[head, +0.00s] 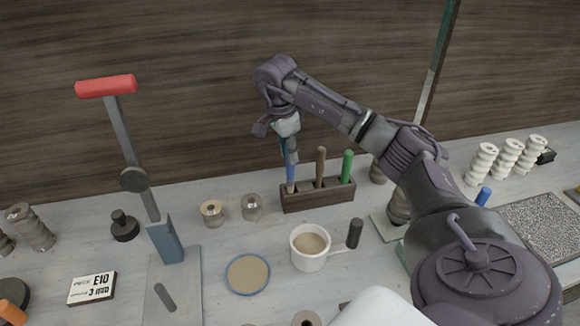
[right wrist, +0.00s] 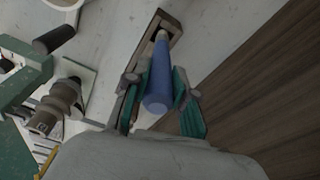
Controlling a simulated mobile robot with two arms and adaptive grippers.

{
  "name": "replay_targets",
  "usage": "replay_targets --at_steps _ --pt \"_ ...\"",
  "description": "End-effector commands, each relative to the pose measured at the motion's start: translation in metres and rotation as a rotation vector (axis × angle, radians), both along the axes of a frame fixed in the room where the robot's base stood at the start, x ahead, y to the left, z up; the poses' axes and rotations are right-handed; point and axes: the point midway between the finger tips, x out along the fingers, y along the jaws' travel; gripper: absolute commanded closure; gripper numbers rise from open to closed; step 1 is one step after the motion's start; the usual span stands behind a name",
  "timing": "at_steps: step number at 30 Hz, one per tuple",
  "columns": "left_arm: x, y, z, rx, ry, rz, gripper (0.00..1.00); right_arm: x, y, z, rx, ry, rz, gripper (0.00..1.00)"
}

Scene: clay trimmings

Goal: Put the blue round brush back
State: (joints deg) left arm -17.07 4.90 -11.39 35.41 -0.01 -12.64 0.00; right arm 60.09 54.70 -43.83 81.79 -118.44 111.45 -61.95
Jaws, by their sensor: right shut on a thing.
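The blue round brush (head: 290,172) is upright at the left end of a dark wooden rack (head: 318,199). Its pale lower end meets the left slot; I cannot tell how deep it sits. A brown-handled tool (head: 320,167) and a green-handled tool (head: 347,166) stand in the other slots. My right gripper (head: 290,156) is shut on the upper part of the blue brush. In the right wrist view the blue handle (right wrist: 160,75) lies between the green-padded fingers, pointing to the rack (right wrist: 172,27). My left gripper is not in view.
A cream mug (head: 298,256) with a dark handle stands in front of the rack, with a blue-rimmed dish (head: 247,274) to its left. Two small spools (head: 212,213) stand left of the rack. A red-handled press (head: 106,86) rises at the left. A dark wooden wall is behind.

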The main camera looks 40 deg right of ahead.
Motion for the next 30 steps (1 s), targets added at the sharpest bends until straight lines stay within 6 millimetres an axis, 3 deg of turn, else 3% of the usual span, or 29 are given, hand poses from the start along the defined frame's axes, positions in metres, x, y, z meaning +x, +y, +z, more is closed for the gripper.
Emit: replay_targets --at_steps 4,14,25,26,30 --pt "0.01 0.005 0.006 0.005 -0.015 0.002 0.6 0.0 -0.001 -0.014 0.001 -0.001 -0.002 1.0" --pt "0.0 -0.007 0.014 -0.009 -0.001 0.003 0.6 -0.001 0.0 -0.051 0.001 0.0 -0.002 1.0" --pt "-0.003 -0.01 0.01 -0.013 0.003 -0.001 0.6 0.0 -0.001 -0.057 0.0 -0.003 -0.003 1.0" --pt "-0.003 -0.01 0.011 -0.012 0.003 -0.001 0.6 0.0 -0.001 -0.056 0.0 -0.003 -0.003 0.7" --pt "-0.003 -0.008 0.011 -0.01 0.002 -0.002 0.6 0.0 -0.001 -0.056 0.0 -0.003 -0.003 0.5"
